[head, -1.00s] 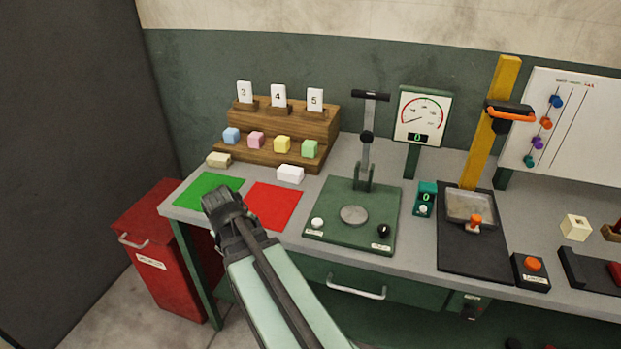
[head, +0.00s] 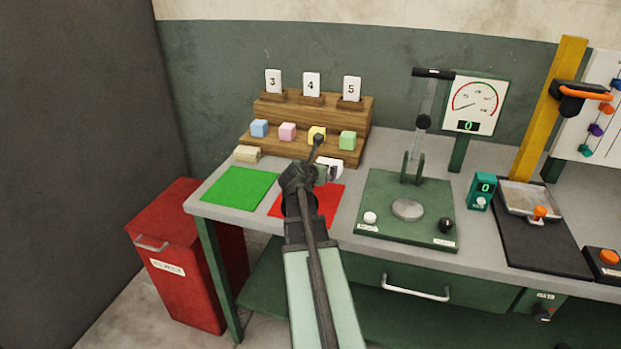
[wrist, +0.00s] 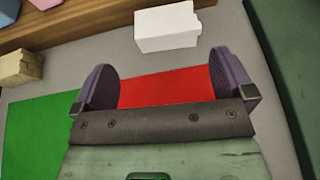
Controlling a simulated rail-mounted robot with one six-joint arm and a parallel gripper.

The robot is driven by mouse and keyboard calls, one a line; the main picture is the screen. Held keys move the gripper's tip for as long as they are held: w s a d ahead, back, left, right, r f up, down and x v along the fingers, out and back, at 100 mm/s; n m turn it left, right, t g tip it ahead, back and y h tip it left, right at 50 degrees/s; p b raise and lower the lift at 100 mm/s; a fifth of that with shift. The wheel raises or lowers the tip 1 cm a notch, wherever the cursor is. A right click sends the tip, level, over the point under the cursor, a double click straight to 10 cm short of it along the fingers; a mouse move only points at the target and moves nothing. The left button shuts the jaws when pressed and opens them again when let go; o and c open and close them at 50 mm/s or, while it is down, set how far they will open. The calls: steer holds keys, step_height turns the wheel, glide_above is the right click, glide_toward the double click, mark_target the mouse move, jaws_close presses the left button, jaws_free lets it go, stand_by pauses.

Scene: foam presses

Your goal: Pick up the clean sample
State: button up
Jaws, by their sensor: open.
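No label marks which piece is the clean sample. A plain white block (head: 336,166) lies on the bench behind the red mat, partly hidden by my gripper in the head view. In the wrist view the white block (wrist: 167,28) is whole, ahead of my fingers and roughly between their lines. A beige, wood-toned block (head: 247,154) lies behind the green mat; it also shows at the left of the wrist view (wrist: 20,67). My gripper (wrist: 164,78) is open and empty above the red mat, short of the white block. It also shows in the head view (head: 318,160).
Blue, pink, yellow and green cubes (head: 347,140) sit on a wooden stepped rack (head: 365,118) behind the blocks. The green mat (head: 235,188) and red mat (head: 325,208) are bare. A green press base (head: 385,225) stands to the right. A red bin (head: 180,235) is at left.

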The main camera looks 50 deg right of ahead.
mark_target(329, 162)
steer(key=x, duration=0.2)
steer(key=b+x, duration=0.2)
steer(key=x, duration=0.1)
steer(key=shift+s+d+f, duration=0.1)
steer(key=shift+s+d, duration=0.1)
steer(key=shift+d, duration=0.15)
steer(key=b+x, duration=0.1)
steer(key=x, duration=0.4)
steer(key=shift+d+b, duration=0.25)
steer(key=shift+b, duration=0.1)
steer(key=c, duration=0.6)
steer(key=shift+r, duration=0.35)
step_height(329, 162, up, 20)
steer(key=p, duration=2)
